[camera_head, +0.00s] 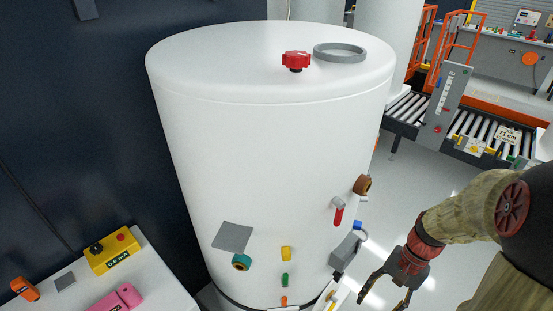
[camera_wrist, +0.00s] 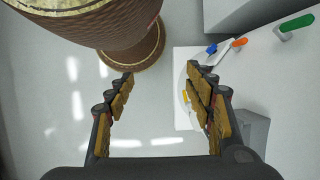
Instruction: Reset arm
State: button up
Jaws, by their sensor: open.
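My gripper (camera_head: 385,289) is at the lower right in the head view, beside the tank's lower right side. Its jaws are open and empty. In the wrist view my gripper (camera_wrist: 160,90) shows two spread fingers with brown pads over the pale floor. The large white tank (camera_head: 275,150) stands upright in the middle of the head view. A red knob (camera_head: 296,60) and a grey ring (camera_head: 340,53) are on its top. My arm is bent at the right edge of the head view.
On the tank's side are a red-handled part (camera_head: 338,212), a grey box (camera_head: 346,251) and several small coloured fittings. A table with a yellow box (camera_head: 111,250) and a pink item (camera_head: 117,298) is at lower left. A roller conveyor (camera_head: 485,130) stands behind.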

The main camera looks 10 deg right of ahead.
jog(key=a+r+n+t+h, duration=0.2)
jog(key=a+r+n, duration=0.3)
jog(key=r, duration=0.6)
jog(key=a+r+n+t+h, duration=0.2)
jog(key=a+r+n+t, duration=0.3)
jog(key=a+r, duration=0.3)
jog(key=shift+a+r+t, duration=0.15)
jog(key=shift+r+t, duration=0.15)
jog(key=shift+r, duration=1.2)
jog(key=shift+s, duration=0.15)
